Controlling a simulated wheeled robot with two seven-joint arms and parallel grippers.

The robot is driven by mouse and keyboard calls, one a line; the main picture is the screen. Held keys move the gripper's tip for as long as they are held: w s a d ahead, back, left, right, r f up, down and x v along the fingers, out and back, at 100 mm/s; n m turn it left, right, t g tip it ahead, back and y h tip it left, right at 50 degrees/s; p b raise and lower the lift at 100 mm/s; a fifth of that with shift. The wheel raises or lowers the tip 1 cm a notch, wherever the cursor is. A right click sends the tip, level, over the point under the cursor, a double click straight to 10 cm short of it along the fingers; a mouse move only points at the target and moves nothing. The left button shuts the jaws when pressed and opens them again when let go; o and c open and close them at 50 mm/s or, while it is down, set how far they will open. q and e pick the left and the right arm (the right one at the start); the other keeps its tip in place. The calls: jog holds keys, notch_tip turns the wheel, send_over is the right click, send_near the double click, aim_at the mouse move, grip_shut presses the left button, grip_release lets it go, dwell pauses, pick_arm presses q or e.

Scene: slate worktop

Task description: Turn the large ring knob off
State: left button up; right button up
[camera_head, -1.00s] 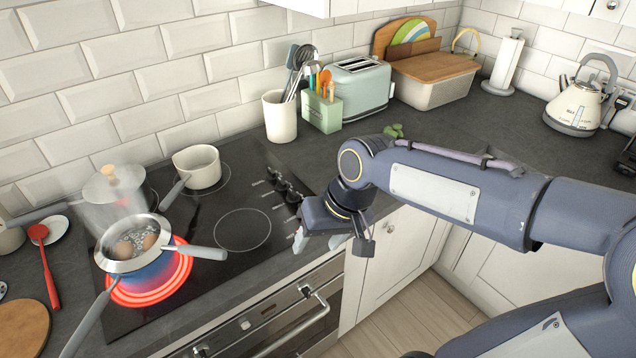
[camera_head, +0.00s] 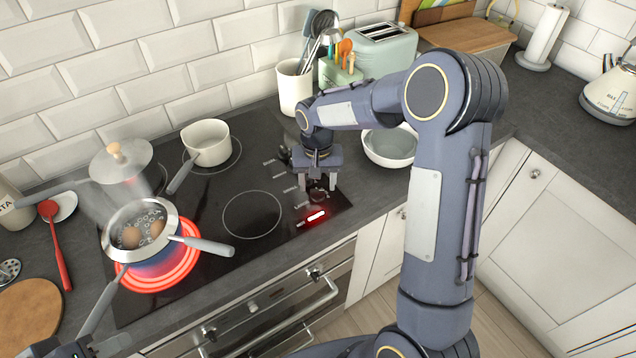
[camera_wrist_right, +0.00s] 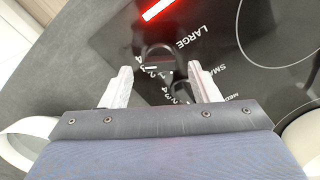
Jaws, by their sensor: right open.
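The large ring knob (camera_head: 318,195) is dark and sits at the hob's front right corner, by a lit red indicator (camera_head: 316,216). In the right wrist view the knob (camera_wrist_right: 158,56) lies by the word LARGE, between and just beyond the two fingertips. My right gripper (camera_head: 318,183) is open over it, fingers pointing down; it also shows in the wrist view (camera_wrist_right: 159,70). Contact cannot be told. The large ring (camera_head: 182,273) glows red under a steel pan (camera_head: 140,229). My left gripper (camera_head: 85,348) shows only partly at the bottom left edge; its fingers are unclear.
Other knobs (camera_head: 285,155) stand in a row behind my right gripper. A cream saucepan (camera_head: 207,143) is on a rear ring.

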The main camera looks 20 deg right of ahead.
jog(key=shift+f, duration=0.9)
jog(key=c, duration=1)
jog(key=shift+o, duration=0.2)
